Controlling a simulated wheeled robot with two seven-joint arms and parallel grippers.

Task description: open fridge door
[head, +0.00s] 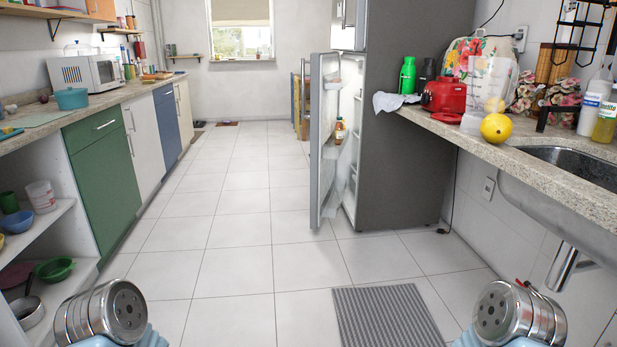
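The fridge (410,130) is a tall grey unit standing on the right side, past the end of the sink counter. Its lower door (315,150) stands open, swung out toward the aisle, with a clear gap between it and the body. Lit shelves (357,110) show inside. A bottle (339,131) sits in a rack on the door's inner side. The upper door (348,14) is partly cut off at the top, and I cannot tell if it is shut. Parts of both my arms show at the bottom corners, away from the fridge. Neither gripper shows.
The tiled floor (235,225) is clear up to the fridge, with a grey striped mat (388,315) in front of me. The right counter (530,172) holds a red appliance (444,95), a yellow fruit (495,128) and bottles. Green, white and blue cabinets (105,165) line the left.

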